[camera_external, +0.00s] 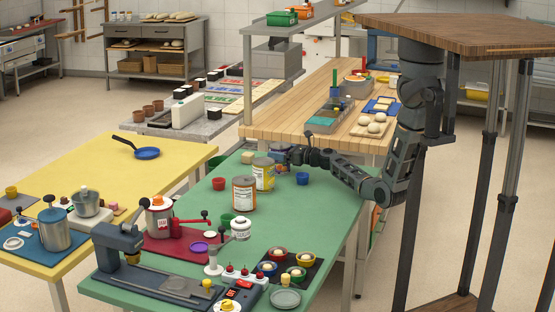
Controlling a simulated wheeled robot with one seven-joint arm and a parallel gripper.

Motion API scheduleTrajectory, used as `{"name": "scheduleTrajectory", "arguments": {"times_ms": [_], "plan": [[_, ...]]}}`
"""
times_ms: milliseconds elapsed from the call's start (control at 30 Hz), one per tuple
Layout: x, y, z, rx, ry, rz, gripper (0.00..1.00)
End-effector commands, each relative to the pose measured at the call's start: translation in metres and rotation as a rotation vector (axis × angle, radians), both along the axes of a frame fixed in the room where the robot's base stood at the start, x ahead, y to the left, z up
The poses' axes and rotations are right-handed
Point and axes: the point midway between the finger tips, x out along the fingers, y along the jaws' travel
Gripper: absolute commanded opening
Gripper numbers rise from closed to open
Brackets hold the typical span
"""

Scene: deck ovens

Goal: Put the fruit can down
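Several cans stand together on the green table (322,204). One has a white and orange label (243,193), and one behind it has a yellow label (263,174). A third, darker can (281,149) is partly hidden behind the yellow one. The labels are too small to read, so I cannot tell which is the fruit can. My gripper (291,156) reaches in from the right, low over the table's far part, at the darker can and close to the yellow can. Its fingers are too small and dark to tell whether they are open or shut on a can.
A red cup (218,184) and a blue cup (302,178) stand either side of the cans. A white jar (240,228) is in front. The green table's right side is clear.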

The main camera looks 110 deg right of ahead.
Motion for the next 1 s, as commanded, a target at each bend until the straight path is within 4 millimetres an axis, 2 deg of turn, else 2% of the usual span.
{"name": "scheduleTrajectory", "arguments": {"times_ms": [267,367,800,1000], "plan": [[-0.001,0.001,0.005,-0.001,0.001,-0.001,1.00],[-0.009,0.010,0.002,0.000,0.000,-0.001,1.00],[-0.064,0.075,0.002,0.000,0.001,0.000,1.00],[-0.076,0.089,0.003,0.000,0.000,0.000,1.00]]}}
